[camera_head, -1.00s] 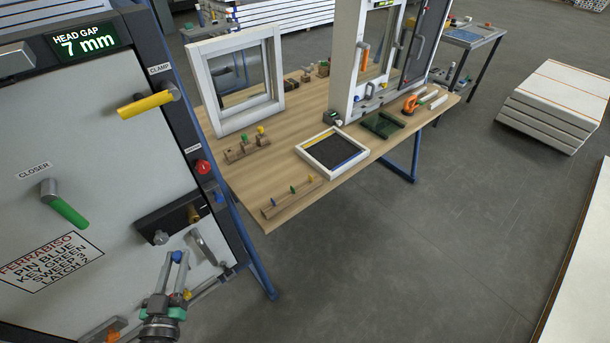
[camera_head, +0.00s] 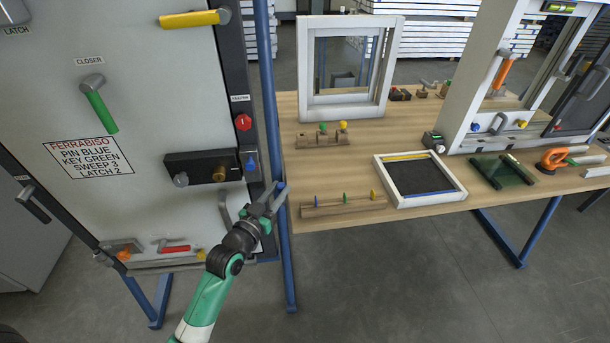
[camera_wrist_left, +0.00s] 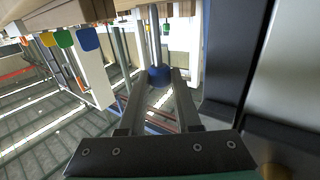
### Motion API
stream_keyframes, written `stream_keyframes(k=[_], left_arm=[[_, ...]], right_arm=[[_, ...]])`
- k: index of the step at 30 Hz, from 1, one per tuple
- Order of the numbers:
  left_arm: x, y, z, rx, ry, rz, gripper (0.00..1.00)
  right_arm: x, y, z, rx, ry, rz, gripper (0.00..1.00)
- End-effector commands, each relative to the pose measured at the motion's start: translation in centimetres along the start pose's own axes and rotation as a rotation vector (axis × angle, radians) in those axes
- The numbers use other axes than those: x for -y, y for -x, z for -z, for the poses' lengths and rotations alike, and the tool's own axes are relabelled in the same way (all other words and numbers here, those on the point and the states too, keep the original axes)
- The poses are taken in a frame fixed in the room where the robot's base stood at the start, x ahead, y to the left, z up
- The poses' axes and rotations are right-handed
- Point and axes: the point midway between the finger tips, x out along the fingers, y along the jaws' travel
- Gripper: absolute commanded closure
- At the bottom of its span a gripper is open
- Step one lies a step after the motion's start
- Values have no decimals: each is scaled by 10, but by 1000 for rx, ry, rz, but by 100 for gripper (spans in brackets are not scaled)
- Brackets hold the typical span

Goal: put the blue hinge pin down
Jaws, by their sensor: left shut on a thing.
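My left gripper (camera_head: 276,198) is in the air between the door panel and the left edge of the workbench. It is shut on the blue hinge pin, whose round blue head (camera_wrist_left: 159,76) sits between the fingertips in the left wrist view. The pin's grey shaft extends away from the head. In the head view the pin is small and hard to separate from the fingertips. A wooden rack (camera_head: 325,140) on the bench holds a green-headed pin (camera_head: 323,128) and a yellow-headed pin (camera_head: 343,126). My right gripper is out of view.
A front wooden rack (camera_head: 345,207) holds blue, green and yellow pieces. A white tray (camera_head: 428,203) is right of it, and a white window frame (camera_head: 304,75) stands behind. The door panel (camera_head: 130,215) and a blue post (camera_head: 267,85) are close to my arm.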

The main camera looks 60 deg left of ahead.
Motion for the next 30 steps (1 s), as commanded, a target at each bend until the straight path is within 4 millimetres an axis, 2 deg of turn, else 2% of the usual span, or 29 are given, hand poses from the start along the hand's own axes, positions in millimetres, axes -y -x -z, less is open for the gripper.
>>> stream_keyframes(k=[1, 3, 7, 14, 21, 23, 30], left_arm=[[0, -17, -4, -4, 0, 0, 100], [0, -37, -5, -2, 0, 0, 100], [0, -61, -4, 0, 0, 0, 100], [0, -71, -1, 1, 0, 0, 100], [0, -109, -9, 2, 0, 0, 100], [0, -107, -18, 3, 0, 0, 100], [0, -106, -16, 1, 0, 0, 100]], right_arm=[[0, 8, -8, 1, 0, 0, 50], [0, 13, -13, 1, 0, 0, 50], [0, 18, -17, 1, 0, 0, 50], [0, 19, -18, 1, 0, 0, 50], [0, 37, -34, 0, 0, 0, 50], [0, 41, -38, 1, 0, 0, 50], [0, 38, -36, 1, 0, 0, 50]])
